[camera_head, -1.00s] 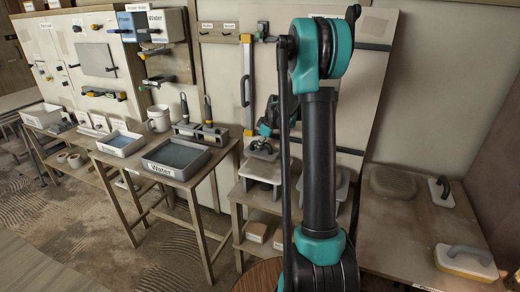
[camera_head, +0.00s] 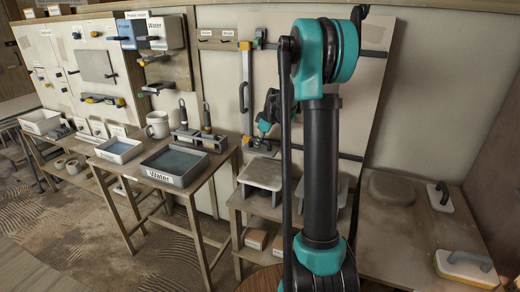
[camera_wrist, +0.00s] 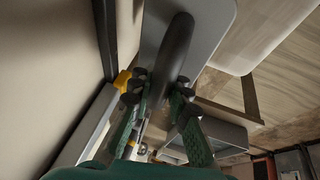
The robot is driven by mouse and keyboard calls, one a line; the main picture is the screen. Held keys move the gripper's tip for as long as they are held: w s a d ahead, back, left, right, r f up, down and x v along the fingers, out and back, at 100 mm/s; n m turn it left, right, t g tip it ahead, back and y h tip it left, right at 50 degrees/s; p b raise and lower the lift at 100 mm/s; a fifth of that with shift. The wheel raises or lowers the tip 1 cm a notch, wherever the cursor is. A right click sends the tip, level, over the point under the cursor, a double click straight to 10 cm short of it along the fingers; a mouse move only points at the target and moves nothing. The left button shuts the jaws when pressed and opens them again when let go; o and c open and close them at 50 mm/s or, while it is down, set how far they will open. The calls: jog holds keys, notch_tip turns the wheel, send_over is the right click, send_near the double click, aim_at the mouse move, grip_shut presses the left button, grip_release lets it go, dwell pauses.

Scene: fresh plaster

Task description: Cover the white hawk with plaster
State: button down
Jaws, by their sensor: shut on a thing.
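My gripper (camera_head: 262,141) is over the pale flat board (camera_head: 262,173) on the low shelf stand, partly behind my arm. This board looks like a hawk; I cannot tell for sure that it is the white one. In the wrist view my gripper (camera_wrist: 158,92) is shut on a dark rounded handle (camera_wrist: 174,50). A smooth grey plate (camera_wrist: 210,22) shows behind the handle, seemingly part of the same tool. A whitish board with a rounded corner (camera_wrist: 262,30) lies beyond it to the right. No plaster can be made out on either.
A grey tub labelled Water (camera_head: 174,166) and a smaller tray (camera_head: 119,150) stand on the table at left, with a white mug (camera_head: 157,125). A leaning panel (camera_head: 365,85) stands behind my arm.

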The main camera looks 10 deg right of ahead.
dwell(0.3)
jog(key=shift+s+a+f, duration=0.85)
jog(key=shift+s+f, duration=0.15)
jog(key=shift+s, duration=0.25)
jog(key=shift+s+a+f, duration=0.85)
jog(key=shift+s+f, duration=0.15)
jog(key=shift+s, duration=0.25)
jog(key=shift+s+a+f, duration=0.85)
jog(key=shift+s+f, duration=0.15)
jog(key=shift+s, duration=0.25)
jog(key=shift+f, duration=0.55)
